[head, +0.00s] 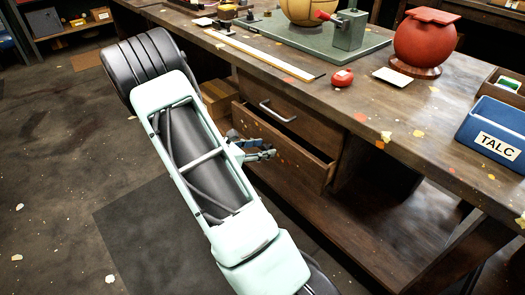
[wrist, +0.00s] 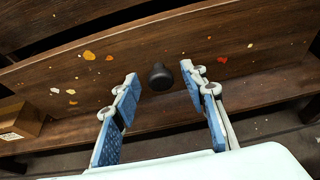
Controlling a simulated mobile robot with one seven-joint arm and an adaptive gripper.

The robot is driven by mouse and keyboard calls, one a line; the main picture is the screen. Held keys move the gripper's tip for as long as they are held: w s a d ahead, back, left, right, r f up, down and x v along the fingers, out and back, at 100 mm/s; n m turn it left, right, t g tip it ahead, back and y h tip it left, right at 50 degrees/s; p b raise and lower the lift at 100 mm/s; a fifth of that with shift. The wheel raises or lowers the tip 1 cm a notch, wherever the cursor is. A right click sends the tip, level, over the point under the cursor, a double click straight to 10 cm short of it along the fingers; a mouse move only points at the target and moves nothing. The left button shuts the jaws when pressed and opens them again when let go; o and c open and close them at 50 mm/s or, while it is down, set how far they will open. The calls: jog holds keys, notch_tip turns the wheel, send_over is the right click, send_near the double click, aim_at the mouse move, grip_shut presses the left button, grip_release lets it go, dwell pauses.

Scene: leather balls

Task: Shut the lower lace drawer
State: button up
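The lower lace drawer (head: 290,147) is pulled out from under the workbench, with its wooden front standing forward of the drawer above. In the wrist view its front board (wrist: 230,50) fills the middle, with a dark round knob (wrist: 160,77). My gripper (head: 266,155) is close to the drawer's front in the head view. In the wrist view my gripper (wrist: 160,85) is open, one blue-padded finger on each side of the knob, with gaps on both sides.
The upper drawer (head: 300,122) with a metal bar handle (head: 277,112) looks shut. On the bench top (head: 385,115) are a red ball (head: 343,78), a ruler (head: 265,57), a blue TALC box (head: 495,134) and a green press base (head: 315,48). Open floor (head: 60,200) lies left.

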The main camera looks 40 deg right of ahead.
jog(key=shift+d+f, duration=0.1)
jog(key=shift+d, duration=0.2)
grip_shut()
